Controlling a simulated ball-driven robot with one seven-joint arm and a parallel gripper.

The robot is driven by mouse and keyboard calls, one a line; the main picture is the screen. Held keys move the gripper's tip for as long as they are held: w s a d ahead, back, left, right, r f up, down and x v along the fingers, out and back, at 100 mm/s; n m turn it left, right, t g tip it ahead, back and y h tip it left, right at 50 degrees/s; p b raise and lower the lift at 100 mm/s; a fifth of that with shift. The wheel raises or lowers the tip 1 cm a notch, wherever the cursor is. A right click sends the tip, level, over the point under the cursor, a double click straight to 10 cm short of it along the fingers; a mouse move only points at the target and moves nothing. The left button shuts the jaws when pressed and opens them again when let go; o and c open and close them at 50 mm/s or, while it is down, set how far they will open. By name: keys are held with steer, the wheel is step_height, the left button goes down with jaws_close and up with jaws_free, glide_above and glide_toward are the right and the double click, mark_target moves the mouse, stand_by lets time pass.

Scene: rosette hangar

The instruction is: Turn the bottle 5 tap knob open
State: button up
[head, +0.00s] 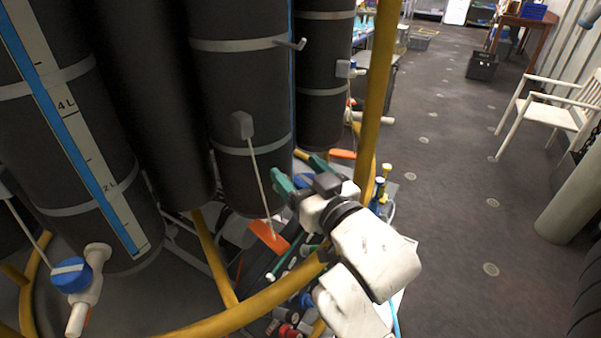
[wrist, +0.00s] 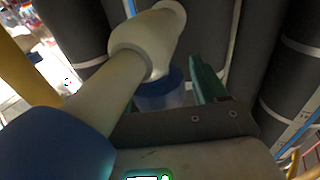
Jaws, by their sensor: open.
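My gripper (head: 298,172), with green fingers, is open beside the lower part of a dark bottle (head: 240,90) in the head view. A blue tap knob (head: 304,181) shows between the two fingers, partly hidden by them. In the wrist view the blue knob (wrist: 163,90) sits under a white tap body (wrist: 150,45), left of the one green finger that shows. I cannot tell whether a finger touches the knob. No bottle number is readable.
A yellow frame rail (head: 377,80) rises just right of my gripper, and another curves below it. A second tap with a blue knob (head: 70,275) is at the lower left. Orange tags and small parts crowd below. A white chair (head: 550,100) stands on open floor at right.

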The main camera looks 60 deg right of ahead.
steer(key=p+v, duration=0.4)
steer(key=v, duration=0.6)
steer(key=shift+s+a+p, duration=0.2)
steer(key=shift+s+p, duration=0.1)
steer(key=shift+s, duration=0.05)
stand_by(0.6)
